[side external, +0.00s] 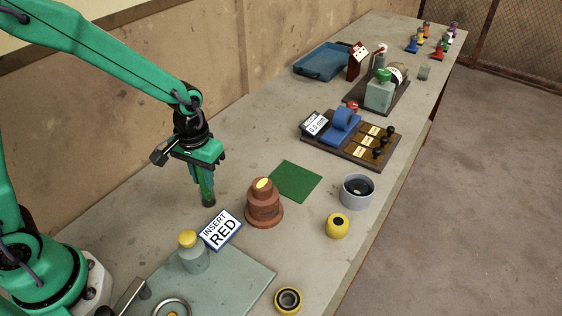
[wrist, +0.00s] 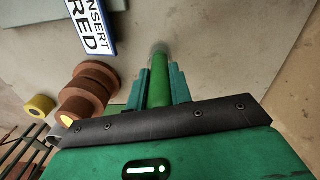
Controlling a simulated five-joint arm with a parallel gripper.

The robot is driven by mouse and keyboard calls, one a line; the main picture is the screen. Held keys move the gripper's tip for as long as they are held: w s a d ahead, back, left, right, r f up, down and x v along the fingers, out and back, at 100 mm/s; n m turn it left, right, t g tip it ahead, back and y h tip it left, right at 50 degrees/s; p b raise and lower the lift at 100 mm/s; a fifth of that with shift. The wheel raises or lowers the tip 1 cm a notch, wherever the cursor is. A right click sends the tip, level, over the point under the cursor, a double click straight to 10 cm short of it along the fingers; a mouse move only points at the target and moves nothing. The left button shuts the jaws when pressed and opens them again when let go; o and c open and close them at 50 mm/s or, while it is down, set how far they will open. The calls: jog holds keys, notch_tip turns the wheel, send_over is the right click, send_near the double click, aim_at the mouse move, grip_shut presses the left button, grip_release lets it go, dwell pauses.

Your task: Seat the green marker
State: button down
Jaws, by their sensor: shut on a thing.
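The green marker (side external: 208,198) is a slim upright cylinder with a dark lower end. My gripper (side external: 203,178) is shut on it and points down, left of the brown stepped piece. The marker's lower end is close to the bench; I cannot tell whether it touches. In the wrist view the marker (wrist: 158,82) stands between the two green fingers of my gripper (wrist: 158,88), its far end greyish. A sign (side external: 221,230) reading "INSERT RED" lies just in front of it; it also shows in the wrist view (wrist: 91,25).
A brown stepped piece (side external: 263,208) with a yellow top, a green mat (side external: 295,181), a grey cup (side external: 357,191) and a yellow ring (side external: 337,226) stand to the right. A yellow-capped bottle (side external: 194,255) is nearer. Bare bench lies behind my gripper.

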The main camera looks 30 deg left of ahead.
jog(key=shift+f, duration=0.35)
jog(key=c, duration=1.2)
grip_release()
jog(key=shift+r, duration=0.1)
jog(key=shift+r, duration=3.9)
